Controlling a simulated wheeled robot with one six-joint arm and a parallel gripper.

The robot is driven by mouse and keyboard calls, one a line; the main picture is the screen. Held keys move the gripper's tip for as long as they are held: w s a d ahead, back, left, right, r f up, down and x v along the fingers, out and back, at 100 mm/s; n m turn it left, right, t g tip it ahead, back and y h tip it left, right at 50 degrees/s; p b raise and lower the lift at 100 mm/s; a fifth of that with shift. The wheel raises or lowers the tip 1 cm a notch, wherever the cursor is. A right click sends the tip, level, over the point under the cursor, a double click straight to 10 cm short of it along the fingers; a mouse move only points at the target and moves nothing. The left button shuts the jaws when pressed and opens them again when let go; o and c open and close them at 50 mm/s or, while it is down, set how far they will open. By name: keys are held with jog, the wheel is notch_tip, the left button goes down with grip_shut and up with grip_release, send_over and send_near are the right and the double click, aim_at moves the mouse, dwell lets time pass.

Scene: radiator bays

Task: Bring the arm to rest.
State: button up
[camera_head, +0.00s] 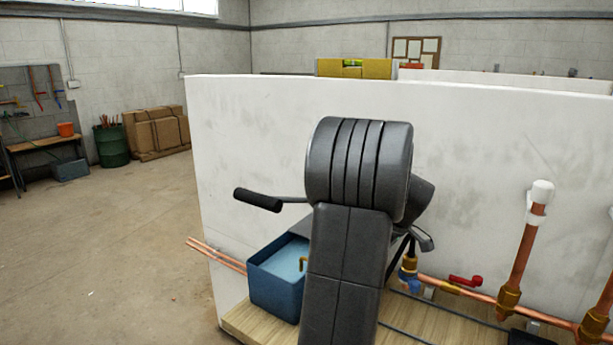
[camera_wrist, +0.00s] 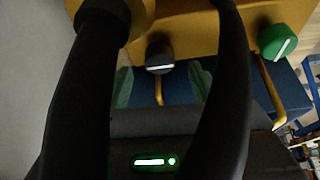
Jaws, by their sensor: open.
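My arm rises in the middle of the head view, its links dark grey and bent over at the top. My gripper is mostly hidden behind these links there. In the wrist view my gripper (camera_wrist: 165,15) shows two black fingers spread apart, with no object seen held between them. Beyond the fingers is a brass-yellow body with a black knob (camera_wrist: 159,55) and a green knob (camera_wrist: 278,41), each with a white mark. Whether the fingers touch it I cannot tell.
A blue tank (camera_head: 272,292) and a black-gripped lever (camera_head: 258,200) stand left of my arm on a wooden board (camera_head: 240,322). Copper pipes (camera_head: 522,245) with a red valve handle (camera_head: 465,281) are at right. A white wall (camera_head: 250,140) stands behind.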

jog(key=x, duration=0.3)
jog(key=shift+a+f, duration=0.1)
jog(key=shift+f, duration=0.15)
jog(key=shift+r, duration=0.1)
